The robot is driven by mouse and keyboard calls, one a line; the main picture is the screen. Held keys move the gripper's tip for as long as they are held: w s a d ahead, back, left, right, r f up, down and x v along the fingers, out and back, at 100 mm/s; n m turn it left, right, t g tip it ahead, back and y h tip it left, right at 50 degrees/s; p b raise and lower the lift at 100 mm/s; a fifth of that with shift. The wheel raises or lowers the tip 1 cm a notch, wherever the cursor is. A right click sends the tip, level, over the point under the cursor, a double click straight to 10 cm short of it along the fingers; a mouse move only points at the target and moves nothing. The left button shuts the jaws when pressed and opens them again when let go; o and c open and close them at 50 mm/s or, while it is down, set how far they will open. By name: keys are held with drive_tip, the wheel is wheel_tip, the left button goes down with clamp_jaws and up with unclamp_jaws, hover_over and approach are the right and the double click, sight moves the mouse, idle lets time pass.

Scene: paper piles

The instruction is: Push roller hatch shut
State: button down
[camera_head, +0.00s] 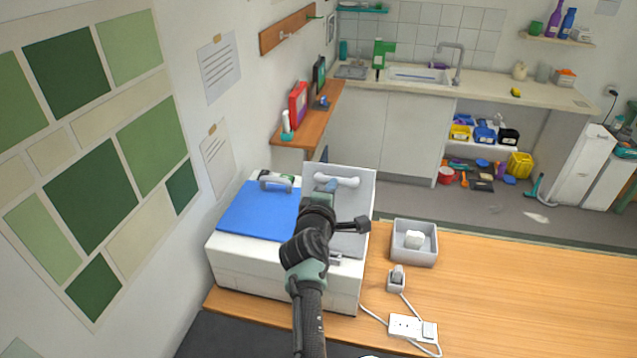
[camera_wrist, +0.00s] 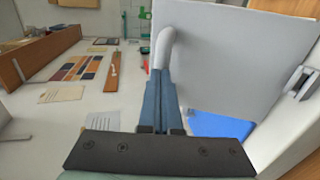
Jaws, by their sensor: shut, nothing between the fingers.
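The roller hatch (camera_head: 361,193) is a light grey panel standing raised at the right part of a white machine (camera_head: 285,275). A white bar handle (camera_head: 337,181) is on its face. My gripper (camera_head: 331,186) is over the machine, with its fingertips just below the handle in the head view. In the wrist view, the blue fingers (camera_wrist: 161,95) are together and empty, and their tips overlap the white handle (camera_wrist: 166,45) beside the hatch panel (camera_wrist: 230,60). I cannot tell whether they touch it. My arm hides part of the machine's open right side.
A blue lid (camera_head: 258,210) with a grey handle covers the machine's left part. A grey tray (camera_head: 414,258) with a white item stands to the right, near a plug (camera_head: 396,279) and a power strip (camera_head: 412,328). The wooden table (camera_head: 530,300) is clear farther right.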

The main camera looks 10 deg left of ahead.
sight(338, 174)
drive_tip(key=b+x, duration=0.5)
drive_tip(key=b, duration=0.1)
drive_tip(key=shift+w+d+f+b, duration=0.1)
drive_tip(key=shift+w+f+b, duration=0.15)
drive_tip(key=shift+b, duration=0.15)
drive_tip(key=b+x, duration=0.3)
drive_tip(key=b, duration=0.4)
drive_tip(key=shift+w+f+b, duration=0.1)
drive_tip(key=shift+w+b, duration=0.3)
